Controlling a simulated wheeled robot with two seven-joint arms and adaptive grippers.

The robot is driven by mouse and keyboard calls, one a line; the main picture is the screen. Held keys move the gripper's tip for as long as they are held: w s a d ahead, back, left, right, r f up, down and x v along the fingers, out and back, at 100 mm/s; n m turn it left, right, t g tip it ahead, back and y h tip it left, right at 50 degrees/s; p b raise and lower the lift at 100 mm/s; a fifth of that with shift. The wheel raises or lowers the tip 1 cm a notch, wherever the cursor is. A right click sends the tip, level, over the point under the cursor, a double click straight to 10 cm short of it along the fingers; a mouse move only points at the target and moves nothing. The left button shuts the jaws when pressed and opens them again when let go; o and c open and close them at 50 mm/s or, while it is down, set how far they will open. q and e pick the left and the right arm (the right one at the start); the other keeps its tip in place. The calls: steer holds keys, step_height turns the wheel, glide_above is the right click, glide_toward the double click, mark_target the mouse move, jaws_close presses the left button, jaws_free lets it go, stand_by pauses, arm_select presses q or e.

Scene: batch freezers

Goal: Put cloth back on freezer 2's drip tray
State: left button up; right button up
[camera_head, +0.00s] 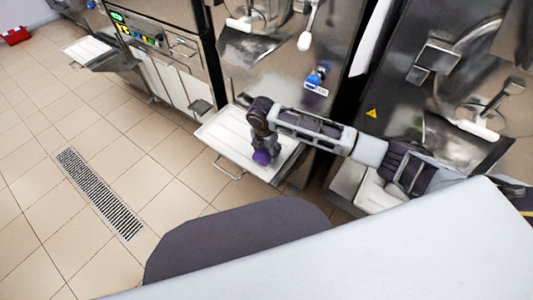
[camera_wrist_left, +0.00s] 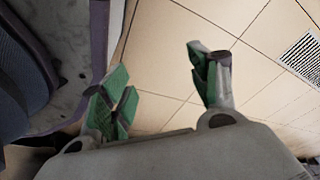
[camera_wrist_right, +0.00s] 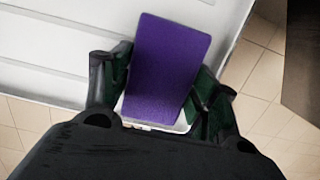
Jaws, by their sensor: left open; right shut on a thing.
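A purple cloth (camera_wrist_right: 170,65) is held between the fingers of my right gripper (camera_wrist_right: 165,100) in the right wrist view. In the head view the cloth (camera_head: 262,157) shows as a small purple patch under the right gripper (camera_head: 265,140), over a white drip tray (camera_head: 225,135) with a wire handle. Whether the cloth touches the tray is hard to tell. The tray's ribbed surface (camera_wrist_right: 50,50) fills the upper left of the right wrist view. My left gripper (camera_wrist_left: 165,95) is open and empty above the tiled floor in the left wrist view; it is not visible in the head view.
Another white drip tray (camera_head: 88,50) juts out from the freezer at the left. A freezer front with a blue-and-white tag (camera_head: 316,82) rises behind the nearer tray. A floor drain grate (camera_head: 98,192) lies in the tiles. The floor at left is mostly clear, with a red object (camera_head: 15,36) far back.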

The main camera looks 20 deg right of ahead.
mark_target(264, 152)
step_height(264, 152, down, 2)
steer(key=shift+f, duration=0.15)
steer(key=o, duration=0.8)
steer(key=shift+f, duration=0.1)
steer(key=shift+o, duration=0.9)
steer(key=shift+r, duration=0.7)
steer(key=r, duration=0.3)
steer(key=shift+s+a+p, duration=0.1)
steer(key=shift+a+p, duration=0.1)
steer(key=shift+p, duration=0.15)
steer(key=r, duration=0.4)
steer(key=r+p, duration=0.1)
steer(key=r, duration=0.1)
steer(key=shift+s+a+r, duration=0.2)
steer(key=shift+s+a, duration=0.05)
steer(key=shift+a, duration=0.1)
arm_select(q)
steer(key=shift+s+a+f, duration=0.55)
steer(key=shift+s, duration=0.15)
steer(key=shift+s+a+f, duration=0.5)
steer(key=shift+s+f, duration=0.05)
steer(key=shift+s, duration=0.1)
arm_select(e)
steer(key=shift+s+r, duration=0.1)
steer(key=shift+r, duration=0.6)
